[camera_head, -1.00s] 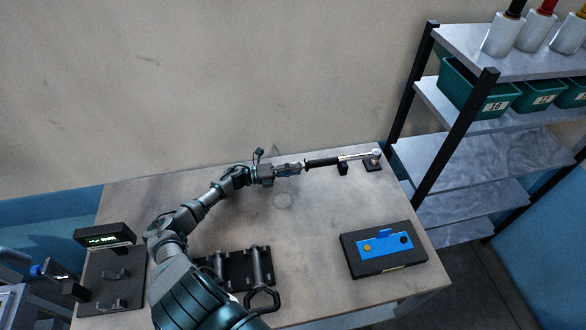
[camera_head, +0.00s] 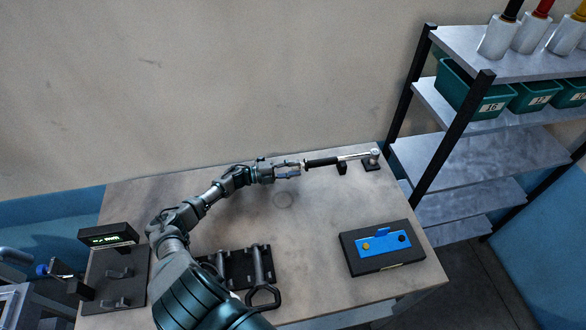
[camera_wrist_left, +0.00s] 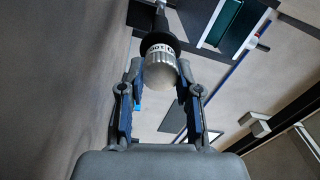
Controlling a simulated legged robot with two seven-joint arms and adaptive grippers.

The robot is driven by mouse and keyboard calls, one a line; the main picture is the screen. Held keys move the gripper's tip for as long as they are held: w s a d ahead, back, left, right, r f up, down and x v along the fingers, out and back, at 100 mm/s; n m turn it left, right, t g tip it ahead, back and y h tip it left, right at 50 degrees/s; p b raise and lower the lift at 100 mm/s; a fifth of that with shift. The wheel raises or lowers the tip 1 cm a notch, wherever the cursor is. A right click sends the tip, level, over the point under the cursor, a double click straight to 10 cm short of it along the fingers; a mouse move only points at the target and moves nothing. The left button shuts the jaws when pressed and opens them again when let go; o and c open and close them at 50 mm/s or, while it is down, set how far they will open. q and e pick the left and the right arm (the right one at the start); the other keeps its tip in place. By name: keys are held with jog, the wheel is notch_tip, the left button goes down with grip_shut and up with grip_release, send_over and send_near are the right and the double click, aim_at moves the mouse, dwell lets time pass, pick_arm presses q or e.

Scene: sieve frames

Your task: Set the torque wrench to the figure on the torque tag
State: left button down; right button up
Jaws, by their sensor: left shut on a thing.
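The torque wrench (camera_head: 322,162) lies along the back of the bench, with its black grip toward my left gripper and its metal head at the right. My left gripper (camera_head: 298,169) is shut on the grip-end knob. In the left wrist view the silver knob (camera_wrist_left: 161,70) sits between the fingertips of the left gripper (camera_wrist_left: 162,84). The knob has dark markings on its collar, too small to read surely. I cannot make out a torque tag. My right gripper is not in view.
A display unit (camera_head: 108,236) with green characters stands at the left. A black rack (camera_head: 238,268) with metal bars is at the front. A black case (camera_head: 400,262) with a blue plate (camera_head: 378,246) is at the right. A shelf (camera_head: 465,160) stands beyond. The bench middle is clear.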

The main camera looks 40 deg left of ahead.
pick_arm(q)
jog(key=shift+s+f, duration=0.1)
jog(key=shift+f, duration=0.2)
jog(key=c, duration=1)
grip_release()
jog(key=shift+o, duration=1.1)
jog(key=shift+a, duration=0.1)
jog(key=v, duration=1.2)
jog(key=shift+a, duration=0.15)
